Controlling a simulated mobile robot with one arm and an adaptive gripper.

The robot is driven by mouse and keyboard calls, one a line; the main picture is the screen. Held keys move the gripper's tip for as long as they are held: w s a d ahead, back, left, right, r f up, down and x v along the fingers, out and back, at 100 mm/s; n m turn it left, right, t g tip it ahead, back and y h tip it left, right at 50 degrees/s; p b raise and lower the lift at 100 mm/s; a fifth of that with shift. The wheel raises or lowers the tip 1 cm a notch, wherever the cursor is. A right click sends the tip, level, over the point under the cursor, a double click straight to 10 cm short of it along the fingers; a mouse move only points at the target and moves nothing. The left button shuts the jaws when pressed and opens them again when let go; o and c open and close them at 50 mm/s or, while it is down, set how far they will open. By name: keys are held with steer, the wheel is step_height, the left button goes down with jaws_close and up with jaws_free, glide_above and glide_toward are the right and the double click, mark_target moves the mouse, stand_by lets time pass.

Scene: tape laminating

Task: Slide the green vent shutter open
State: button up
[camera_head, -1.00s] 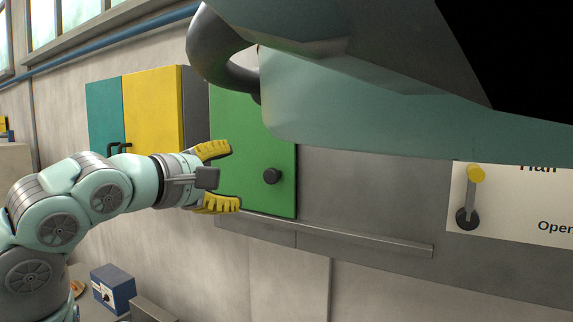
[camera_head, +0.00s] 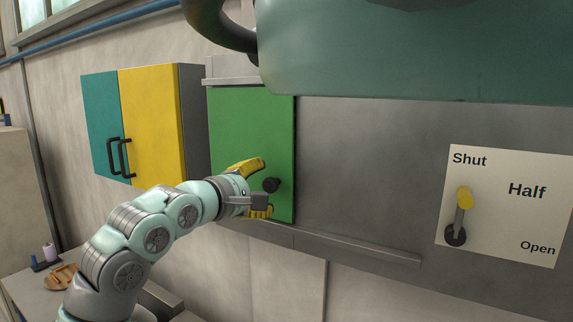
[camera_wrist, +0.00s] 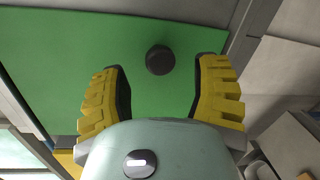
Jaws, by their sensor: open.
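The green vent shutter (camera_head: 236,125) is a flat panel on the grey wall unit, with a dark round knob (camera_head: 271,185) low on its right side. My gripper (camera_head: 262,187) is open in front of the shutter, with its yellow fingers above and below the knob. In the wrist view, the knob (camera_wrist: 160,60) lies between and slightly beyond the open fingertips (camera_wrist: 163,68), with green shutter (camera_wrist: 70,40) behind it. No finger visibly touches the knob.
A horizontal rail (camera_head: 340,243) runs below the shutter and to its right. A lever (camera_head: 462,215) stands on a plate (camera_head: 515,200) marked Shut, Half and Open. A teal and yellow cabinet (camera_head: 150,120) hangs at left. The grey panel right of the shutter is clear.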

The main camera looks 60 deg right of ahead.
mark_target(267, 186)
steer(key=shift+d+f+p, duration=0.2)
steer(key=shift+d+p, duration=0.7)
steer(key=shift+d, duration=0.95)
jaws_close()
